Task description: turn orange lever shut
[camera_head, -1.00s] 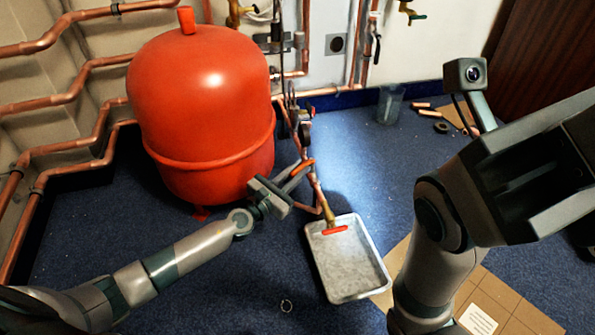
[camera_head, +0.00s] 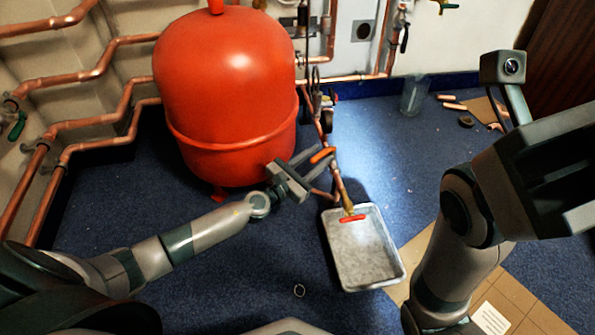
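The orange lever (camera_head: 322,155) sits on the copper manifold pipe (camera_head: 332,172), to the right of the red tank's lower side. My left gripper (camera_head: 322,158) is open, with its two fingers pointing up and right toward the lever. The fingertips are right at the lever; I cannot tell whether they touch it. A brass tap with a red handle (camera_head: 352,218) hangs lower on the same pipe, over the metal tray. My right gripper (camera_head: 575,190) is large at the right edge, away from the manifold; its fingertips are partly cut off.
The big red tank (camera_head: 225,90) stands left of the manifold. A grey metal tray (camera_head: 390,285) lies on the blue floor below the tap. A clear beaker (camera_head: 415,95) and copper offcuts (camera_head: 452,103) lie at the back right. Copper pipes line the left wall.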

